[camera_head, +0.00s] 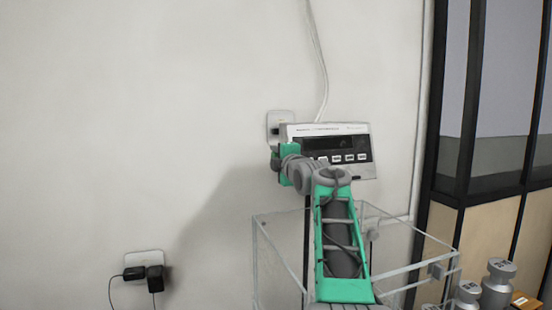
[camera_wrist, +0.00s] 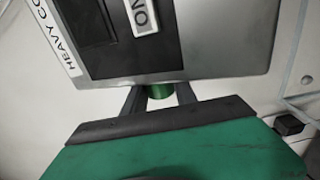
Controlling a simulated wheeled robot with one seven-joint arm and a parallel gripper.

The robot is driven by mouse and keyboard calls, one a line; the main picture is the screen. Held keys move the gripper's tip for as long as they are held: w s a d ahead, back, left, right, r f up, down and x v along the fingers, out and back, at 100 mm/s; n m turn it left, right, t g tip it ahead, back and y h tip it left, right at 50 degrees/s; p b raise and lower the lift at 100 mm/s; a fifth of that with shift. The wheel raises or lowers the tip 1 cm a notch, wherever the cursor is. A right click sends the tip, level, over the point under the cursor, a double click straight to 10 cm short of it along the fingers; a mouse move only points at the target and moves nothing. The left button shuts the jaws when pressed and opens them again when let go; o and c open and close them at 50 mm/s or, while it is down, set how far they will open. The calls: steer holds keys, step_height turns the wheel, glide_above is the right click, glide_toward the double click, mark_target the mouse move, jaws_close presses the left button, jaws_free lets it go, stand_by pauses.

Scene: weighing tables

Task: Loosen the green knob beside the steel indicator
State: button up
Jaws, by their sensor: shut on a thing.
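The steel indicator (camera_head: 352,168) is mounted at the wall, with a dark display and a row of white buttons on its front. In the wrist view, the lower part of the indicator (camera_wrist: 222,62) fills the top, tilted. The green knob (camera_wrist: 160,91) sits at the indicator's edge there, between the two dark fingers of my gripper (camera_wrist: 160,95). The fingers are shut on the knob, one on each side. In the head view, my gripper (camera_head: 281,165) is at the indicator's left side, and the knob cannot be made out there.
A clear open box (camera_head: 262,240) stands below the indicator, behind my arm. A wall socket (camera_head: 280,118) is just behind the indicator's upper left. Another socket (camera_head: 143,257) with black plugs is at the lower left. Steel weights (camera_head: 497,285) stand at the lower right.

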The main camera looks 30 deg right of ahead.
steer(key=shift+r+p, duration=0.15)
steer(key=shift+p, duration=0.4)
jaws_close()
steer(key=shift+r+g+p, duration=0.1)
steer(key=shift+g+p, duration=0.3)
steer(key=shift+p, duration=0.1)
steer(key=p, duration=0.2)
steer(key=g+p, duration=0.1)
steer(key=p, duration=0.1)
steer(key=shift+r+g+y, duration=0.2)
steer(key=shift+g+y, duration=0.1)
steer(key=shift+y, duration=0.1)
steer(key=shift+f+g+p, duration=0.2)
steer(key=shift+g+p, duration=0.5)
steer(key=shift+p, duration=0.25)
steer(key=shift+f+g+y+p, duration=0.3)
steer(key=shift+g, duration=0.7)
steer(key=o, duration=1.1)
jaws_free()
steer(key=shift+o, duration=0.2)
